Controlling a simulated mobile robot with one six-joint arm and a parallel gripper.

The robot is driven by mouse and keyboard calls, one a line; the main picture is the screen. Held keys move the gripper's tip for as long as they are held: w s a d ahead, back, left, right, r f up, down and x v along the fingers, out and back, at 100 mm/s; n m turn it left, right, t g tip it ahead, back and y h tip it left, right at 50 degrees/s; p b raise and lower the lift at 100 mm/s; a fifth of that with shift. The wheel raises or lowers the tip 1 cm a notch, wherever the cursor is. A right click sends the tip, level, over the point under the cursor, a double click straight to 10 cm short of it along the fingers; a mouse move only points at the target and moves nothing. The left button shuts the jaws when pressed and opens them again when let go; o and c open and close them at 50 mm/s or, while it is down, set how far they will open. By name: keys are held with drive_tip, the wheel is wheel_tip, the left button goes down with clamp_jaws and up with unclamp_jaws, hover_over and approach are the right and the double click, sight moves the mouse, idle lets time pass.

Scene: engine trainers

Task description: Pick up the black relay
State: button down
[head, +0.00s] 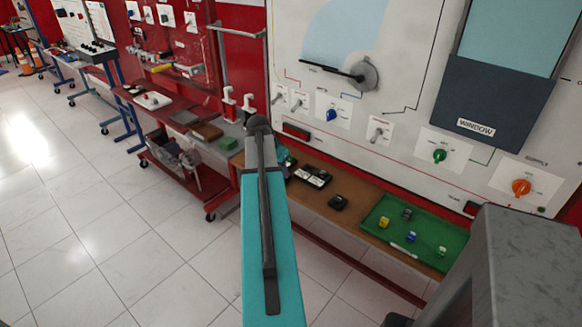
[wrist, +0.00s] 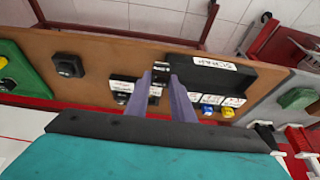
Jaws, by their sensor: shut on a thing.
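In the wrist view, my gripper (wrist: 159,82) has its two purple fingers closed on a small black relay (wrist: 157,92) with a pale top part. They are above the wooden bench, in front of the black tray. I cannot tell whether the relay touches anything below. In the head view my teal arm hides the fingers and the held relay. Another black block (wrist: 70,64) sits alone on the bench to the left; it also shows in the head view (head: 338,202).
A black tray (wrist: 240,75) labelled SCRAP stands right of the fingers, with white labels and blue and yellow parts near it. A green tray (head: 440,262) with several small parts lies on the bench (head: 312,196). The upright panel (head: 400,140) rises behind the bench.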

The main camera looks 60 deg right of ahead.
drive_tip(key=shift+w+a, duration=0.2)
drive_tip(key=shift+a, duration=0.3)
drive_tip(key=shift+r, duration=0.25)
drive_tip(key=shift+r+p, duration=1.7)
drive_tip(key=shift+r, duration=1.1)
